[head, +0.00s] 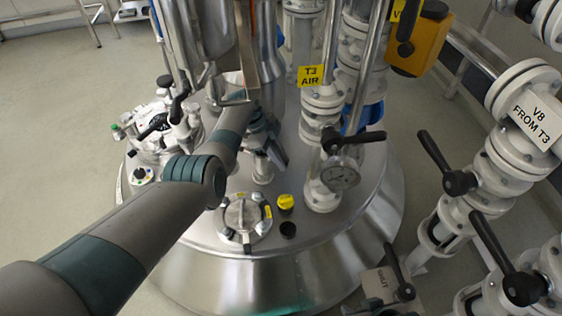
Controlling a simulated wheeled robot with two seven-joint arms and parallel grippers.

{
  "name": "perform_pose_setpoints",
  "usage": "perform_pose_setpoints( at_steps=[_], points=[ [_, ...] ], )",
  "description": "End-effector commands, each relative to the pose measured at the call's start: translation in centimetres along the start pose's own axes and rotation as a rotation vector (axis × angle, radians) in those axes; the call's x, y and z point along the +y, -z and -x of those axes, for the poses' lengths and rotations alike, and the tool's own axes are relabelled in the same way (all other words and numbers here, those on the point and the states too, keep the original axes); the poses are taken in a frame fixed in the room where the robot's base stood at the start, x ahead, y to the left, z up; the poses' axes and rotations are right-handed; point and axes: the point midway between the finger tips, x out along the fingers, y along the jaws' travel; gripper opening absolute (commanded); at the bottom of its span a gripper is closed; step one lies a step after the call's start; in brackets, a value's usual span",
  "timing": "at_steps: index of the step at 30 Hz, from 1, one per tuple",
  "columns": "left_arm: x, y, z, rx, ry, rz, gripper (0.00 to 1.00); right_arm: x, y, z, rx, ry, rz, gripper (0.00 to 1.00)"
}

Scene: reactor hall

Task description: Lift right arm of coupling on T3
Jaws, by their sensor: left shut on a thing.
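The stainless vessel top of T3 (320,235) fills the middle of the head view, with a yellow "T3 AIR" label (310,76) on a pipe above it. My left arm reaches in from the lower left, and my left gripper (272,148) is at the coupling (262,170), a short metal fitting below the wide steel pipe. The gripper is shut on the coupling's right arm, which is mostly hidden by the dark fingers. I cannot tell the arm's angle. My right gripper is not in view.
A pressure gauge (340,175) and a black-handled valve (352,138) stand close to the right. A round hatch (243,218) and a yellow cap (286,202) are in front. Flanged piping labelled "V8 FROM T3" (539,120) lines the right side.

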Motion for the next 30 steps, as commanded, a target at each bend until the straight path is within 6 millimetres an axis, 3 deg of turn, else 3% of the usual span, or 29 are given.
perform_pose_setpoints(
  at_steps=[9,10,12,23,30],
  points=[
    [0.0,0.0,0.0,0.008,0.000,0.001,0.00,-0.1,0.1,0.0,0.007,0.003,0.000,0.34],
    [0.0,0.0,0.0,0.008,0.000,0.000,0.23,-0.1,0.1,0.0,0.007,0.003,0.000,0.34],
    [0.0,0.0,0.0,0.008,0.000,0.000,0.34,-0.1,0.1,0.0,0.007,0.003,0.000,0.34],
    [0.0,0.0,0.2,0.007,0.001,0.000,0.34,-0.1,0.1,0.1,0.005,0.002,0.000,0.34],
    [-0.1,0.1,2.3,0.006,0.002,-0.001,0.34,0.3,-0.4,0.7,-0.034,-0.010,0.000,0.34]
  ],
)
